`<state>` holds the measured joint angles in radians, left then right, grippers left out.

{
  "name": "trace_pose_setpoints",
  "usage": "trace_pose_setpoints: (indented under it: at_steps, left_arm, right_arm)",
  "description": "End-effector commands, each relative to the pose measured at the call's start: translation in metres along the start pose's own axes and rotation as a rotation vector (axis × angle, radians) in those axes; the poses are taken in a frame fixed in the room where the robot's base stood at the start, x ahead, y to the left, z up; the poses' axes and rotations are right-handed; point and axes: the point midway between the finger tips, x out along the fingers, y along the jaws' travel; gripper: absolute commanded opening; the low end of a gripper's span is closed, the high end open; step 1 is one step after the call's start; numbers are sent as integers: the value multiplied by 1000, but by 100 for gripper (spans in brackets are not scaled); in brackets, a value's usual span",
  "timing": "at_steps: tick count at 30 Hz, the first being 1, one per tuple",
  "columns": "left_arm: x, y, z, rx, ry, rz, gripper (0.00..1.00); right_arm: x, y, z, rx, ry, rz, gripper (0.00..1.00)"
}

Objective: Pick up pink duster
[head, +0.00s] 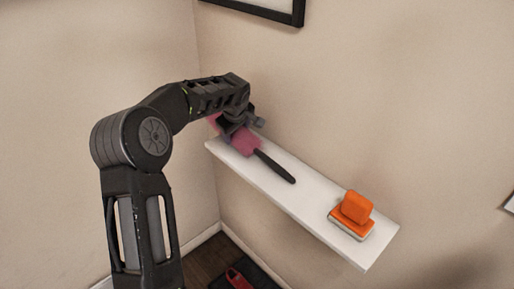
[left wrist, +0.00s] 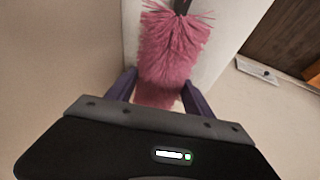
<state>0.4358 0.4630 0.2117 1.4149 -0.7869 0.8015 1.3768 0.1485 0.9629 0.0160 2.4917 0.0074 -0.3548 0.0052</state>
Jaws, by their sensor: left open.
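The pink duster (head: 245,143) lies on the white wall shelf, its black handle (head: 276,167) pointing toward the shelf's near right. Its head is partly hidden by my left gripper (head: 243,121) in the head view. In the left wrist view the fluffy pink head (left wrist: 170,50) sits between the two spread fingers of the left gripper (left wrist: 161,92), which is open. I cannot tell whether the fingers touch the fibres. My right gripper is not in view.
The white shelf (head: 310,200) is narrow and fixed to the beige wall. An orange brush or sponge-like thing (head: 354,210) stands at its right end. A red object (head: 238,279) lies on the dark floor below. A dark picture frame (head: 270,10) hangs above.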

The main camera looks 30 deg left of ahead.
Motion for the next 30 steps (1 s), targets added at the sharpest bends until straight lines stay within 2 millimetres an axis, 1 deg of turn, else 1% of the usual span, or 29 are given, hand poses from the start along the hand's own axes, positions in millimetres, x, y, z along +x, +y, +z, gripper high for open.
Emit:
trace_pose_setpoints:
  at_steps: [2, 5, 21, 30]
  left_arm:
    - [7, 0, 0, -1, -2, -1, 60]
    - [11, 0, 0, -2, 0, 1, 60]
    - [10, 0, 0, -1, 0, 1, 60]
    - [10, 0, 0, -1, 0, 1, 35]
  right_arm:
    - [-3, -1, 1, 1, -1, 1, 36]
    - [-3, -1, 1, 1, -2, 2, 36]
    - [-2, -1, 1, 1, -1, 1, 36]
    - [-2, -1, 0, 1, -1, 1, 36]
